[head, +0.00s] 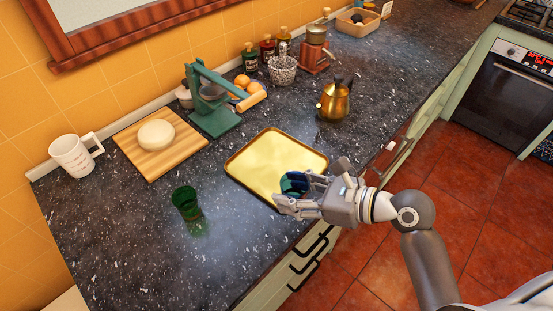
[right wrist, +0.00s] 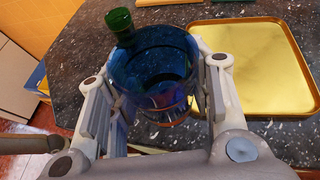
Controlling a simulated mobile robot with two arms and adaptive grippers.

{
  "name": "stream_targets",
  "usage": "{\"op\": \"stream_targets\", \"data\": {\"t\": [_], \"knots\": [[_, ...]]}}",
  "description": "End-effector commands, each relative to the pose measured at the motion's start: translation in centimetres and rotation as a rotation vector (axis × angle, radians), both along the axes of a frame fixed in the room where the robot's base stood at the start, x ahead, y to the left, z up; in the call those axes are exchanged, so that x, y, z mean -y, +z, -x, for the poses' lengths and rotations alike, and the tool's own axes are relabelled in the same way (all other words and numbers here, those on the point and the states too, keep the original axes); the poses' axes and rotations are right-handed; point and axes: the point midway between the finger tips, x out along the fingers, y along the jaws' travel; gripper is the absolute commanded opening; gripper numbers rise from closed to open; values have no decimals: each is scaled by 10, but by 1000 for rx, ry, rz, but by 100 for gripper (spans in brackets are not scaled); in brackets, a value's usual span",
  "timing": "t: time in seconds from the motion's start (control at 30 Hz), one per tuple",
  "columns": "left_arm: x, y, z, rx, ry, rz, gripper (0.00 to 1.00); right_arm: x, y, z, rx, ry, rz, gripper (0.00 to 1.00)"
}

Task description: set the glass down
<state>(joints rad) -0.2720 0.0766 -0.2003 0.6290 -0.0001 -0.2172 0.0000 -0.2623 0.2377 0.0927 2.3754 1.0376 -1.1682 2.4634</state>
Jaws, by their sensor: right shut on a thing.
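A clear blue glass (right wrist: 155,75) is held between the fingers of my right gripper (head: 296,191). In the head view the blue glass (head: 292,182) shows partly behind the fingers, at the near edge of a gold tray (head: 262,152). Its open rim faces the wrist camera. Whether its base touches anything is hidden. A green glass (head: 187,203) stands on the dark counter to the left of the tray. It also shows beyond the blue glass in the right wrist view (right wrist: 119,21). My left gripper is not in view.
The tray is empty. Behind it are a cutting board (head: 183,150) with dough, a green press (head: 213,112) and a brass kettle (head: 334,103). A white measuring mug (head: 72,157) stands far left. Counter (head: 130,255) is bare at front left; its front edge is near my gripper.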

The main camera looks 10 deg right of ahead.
Motion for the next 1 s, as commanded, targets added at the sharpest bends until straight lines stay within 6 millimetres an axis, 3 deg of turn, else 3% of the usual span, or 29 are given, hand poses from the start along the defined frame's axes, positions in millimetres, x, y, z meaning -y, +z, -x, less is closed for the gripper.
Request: {"op": "stream_targets", "data": {"t": [0.03,0.2,0.33,0.5,0.67,0.77,0.8,1.0], "knots": [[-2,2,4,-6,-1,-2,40,-15,3,2,3,-16,-9,21],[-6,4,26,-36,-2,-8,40,-50,14,3,5,-87,-10,21],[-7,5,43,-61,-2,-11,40,-66,25,3,5,-135,-5,21],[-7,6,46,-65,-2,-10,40,-76,35,2,4,-178,0,21],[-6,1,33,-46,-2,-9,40,-74,32,-6,5,-191,4,21],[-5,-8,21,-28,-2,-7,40,-65,23,-22,8,-194,9,21],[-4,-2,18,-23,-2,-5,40,-60,21,-30,3,-192,12,21],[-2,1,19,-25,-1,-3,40,-36,-1,-74,2,-193,10,21]]}}
